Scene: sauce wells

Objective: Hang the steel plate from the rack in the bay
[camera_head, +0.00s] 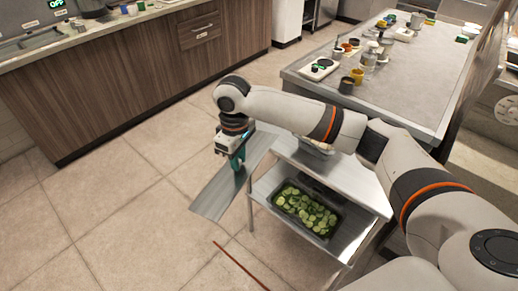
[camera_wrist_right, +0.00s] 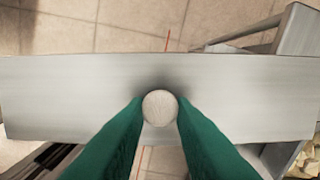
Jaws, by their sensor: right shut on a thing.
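The steel plate (camera_head: 215,193) is a long flat brushed-metal sheet beside the left side of a steel rack (camera_head: 345,188). It spans the wrist view (camera_wrist_right: 60,95) from left to right, with a round pale knob (camera_wrist_right: 160,108) at its middle. My right gripper (camera_head: 238,165) points down over the plate. Its green fingers (camera_wrist_right: 160,115) are shut on the knob. I cannot tell whether the plate touches the rack. The rack also shows at the right of the wrist view (camera_wrist_right: 297,35). My left gripper is out of view.
A dark pan of green slices (camera_head: 308,211) sits on the rack's lower shelf. A grey counter (camera_head: 420,105) with jars and boards stands behind it. Wooden cabinets (camera_head: 130,80) line the left. Tiled floor (camera_head: 110,220) is open at left, with a thin red line (camera_head: 240,265).

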